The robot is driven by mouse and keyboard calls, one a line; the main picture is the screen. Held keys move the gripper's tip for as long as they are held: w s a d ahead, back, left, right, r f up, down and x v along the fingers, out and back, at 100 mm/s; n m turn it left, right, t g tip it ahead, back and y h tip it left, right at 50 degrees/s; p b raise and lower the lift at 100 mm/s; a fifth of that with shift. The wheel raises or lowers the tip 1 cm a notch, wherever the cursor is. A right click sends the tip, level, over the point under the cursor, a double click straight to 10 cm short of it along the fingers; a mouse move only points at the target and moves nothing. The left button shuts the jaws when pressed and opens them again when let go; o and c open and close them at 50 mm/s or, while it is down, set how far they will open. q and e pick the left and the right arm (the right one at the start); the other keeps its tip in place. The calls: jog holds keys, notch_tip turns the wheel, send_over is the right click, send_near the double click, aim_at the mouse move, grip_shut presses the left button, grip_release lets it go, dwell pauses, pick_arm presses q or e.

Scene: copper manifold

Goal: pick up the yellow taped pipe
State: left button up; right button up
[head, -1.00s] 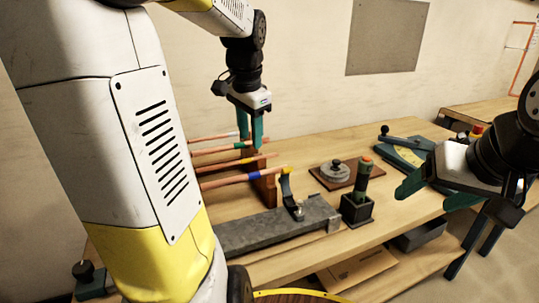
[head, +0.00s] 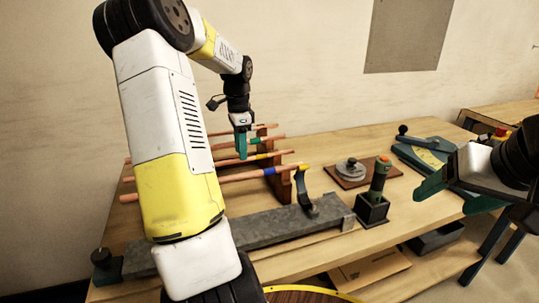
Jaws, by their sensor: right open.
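Several copper pipes lie side by side across a brown wooden rack (head: 283,186) on the bench. The yellow taped pipe (head: 281,153) appears to be the one second from the front, with a small yellow band near the rack. My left gripper (head: 241,152) points down over the pipes, left of the rack, with its teal fingertips close to this pipe. I cannot tell whether they touch it, or how wide the jaws are. My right gripper (head: 448,196) is open and empty at the right, over the bench edge.
A long grey metal block (head: 265,228) with a dark clamp lies in front of the rack. A green-handled tool (head: 379,178) stands in a black holder (head: 371,211). A round metal piece (head: 351,169) sits on a brown board. A teal device (head: 424,152) lies behind my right gripper.

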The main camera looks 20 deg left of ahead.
pick_arm(q)
notch_tip(320, 180, down, 2)
jog(key=shift+f, duration=0.1)
grip_shut()
dwell(1.5)
